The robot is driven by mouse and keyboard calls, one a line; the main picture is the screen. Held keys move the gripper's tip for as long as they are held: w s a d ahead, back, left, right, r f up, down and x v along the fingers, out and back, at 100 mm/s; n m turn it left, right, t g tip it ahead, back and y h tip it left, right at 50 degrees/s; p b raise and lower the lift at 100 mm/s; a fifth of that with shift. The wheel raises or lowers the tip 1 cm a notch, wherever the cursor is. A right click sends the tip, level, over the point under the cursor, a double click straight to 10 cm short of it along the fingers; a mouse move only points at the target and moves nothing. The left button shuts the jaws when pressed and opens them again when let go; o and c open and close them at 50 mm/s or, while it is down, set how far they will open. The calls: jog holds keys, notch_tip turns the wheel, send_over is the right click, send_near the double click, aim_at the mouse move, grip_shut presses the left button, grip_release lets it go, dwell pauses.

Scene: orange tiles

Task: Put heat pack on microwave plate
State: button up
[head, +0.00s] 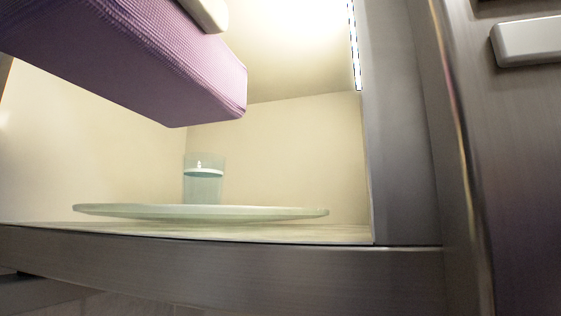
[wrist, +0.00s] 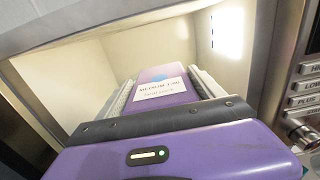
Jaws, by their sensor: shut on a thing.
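The purple heat pack (head: 130,62) is inside the microwave opening at the upper left of the head view, raised above the plate with a clear gap. It also shows in the wrist view (wrist: 165,75) with a white printed label. My gripper (wrist: 163,84) is shut on it, with one finger along each side. One pale finger of mine shows at the top edge of the head view. The microwave plate (head: 270,212) is a pale, flat glass disc on the cavity floor. The plate is hidden in the wrist view.
The lit microwave cavity (head: 285,150) has cream walls. A clear glass (head: 204,185) stands on or behind the plate; I cannot tell which. The steel right frame (head: 405,130) and front sill (head: 200,265) border the opening. A control panel (wrist: 305,100) is at the right.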

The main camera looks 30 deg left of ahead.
aim_at(232, 118)
jog(key=p+x, duration=0.1)
jog(key=x, duration=0.3)
jog(key=f+p+x, duration=0.1)
jog(key=x, duration=0.4)
jog(key=f+p+x, duration=0.1)
jog(key=x, duration=0.3)
jog(key=shift+w, duration=0.35)
jog(key=shift+f+p, duration=0.4)
jog(key=shift+f, duration=1.55)
jog(key=shift+w+f, duration=0.15)
jog(key=shift+f, duration=0.3)
jog(key=shift+f, duration=0.2)
jog(key=o, duration=1.7)
